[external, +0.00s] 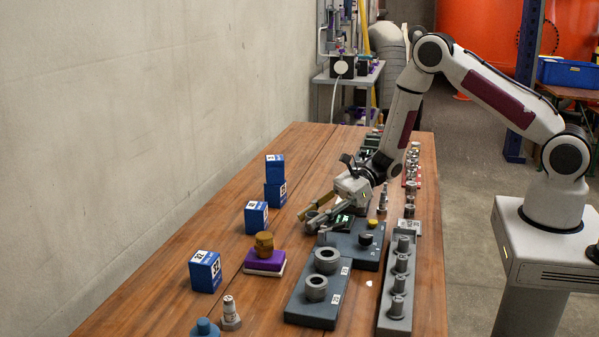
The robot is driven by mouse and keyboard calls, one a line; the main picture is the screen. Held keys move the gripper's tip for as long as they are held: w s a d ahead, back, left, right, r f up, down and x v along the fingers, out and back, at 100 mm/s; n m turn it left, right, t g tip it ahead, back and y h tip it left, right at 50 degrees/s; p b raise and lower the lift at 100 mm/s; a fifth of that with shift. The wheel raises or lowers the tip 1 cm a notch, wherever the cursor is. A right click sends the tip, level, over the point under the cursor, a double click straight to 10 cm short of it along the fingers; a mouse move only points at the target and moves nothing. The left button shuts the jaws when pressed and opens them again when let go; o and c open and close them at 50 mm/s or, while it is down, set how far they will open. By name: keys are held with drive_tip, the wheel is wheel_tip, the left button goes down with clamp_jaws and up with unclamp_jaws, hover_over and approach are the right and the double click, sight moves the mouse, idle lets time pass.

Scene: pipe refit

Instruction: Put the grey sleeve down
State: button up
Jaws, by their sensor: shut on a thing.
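My gripper (309,221) is above the table, near the far end of the blue-grey boards, with its fingers pointing left and down. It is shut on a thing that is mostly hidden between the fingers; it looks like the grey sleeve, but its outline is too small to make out. Two grey ring-shaped parts (327,261) stand on the nearer blue-grey board (313,315), one behind the other. A second blue-grey block (365,261) beyond it carries a yellow-topped part (373,223) and a dark part.
Several blue boxes (256,217) stand along the left, two of them stacked. A brass part (264,244) sits on a purple and white block (265,263). A grey rack (393,327) with several pegs runs along the right.

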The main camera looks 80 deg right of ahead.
drive_tip(key=shift+r, duration=0.1)
wheel_tip(320, 180, up, 10)
idle(0.9)
idle(0.5)
drive_tip(key=w+a+m, duration=0.1)
drive_tip(key=w, duration=0.3)
drive_tip(key=w+a+t+h, duration=0.1)
drive_tip(key=w+a, duration=0.1)
drive_tip(key=w, duration=0.3)
drive_tip(key=w+a+m+h, duration=0.1)
drive_tip(key=w, duration=0.4)
drive_tip(key=shift+a+f+m+t, duration=0.2)
drive_tip(key=shift+a+m+t, duration=0.1)
drive_tip(key=shift+a+t, duration=0.1)
drive_tip(key=w+a+m+t+h, duration=0.1)
drive_tip(key=w+a+m+h, duration=0.1)
drive_tip(key=w+a, duration=0.6)
drive_tip(key=shift+w+a+r+h, duration=0.25)
drive_tip(key=shift+a+h, duration=0.15)
drive_tip(key=shift+a, duration=1)
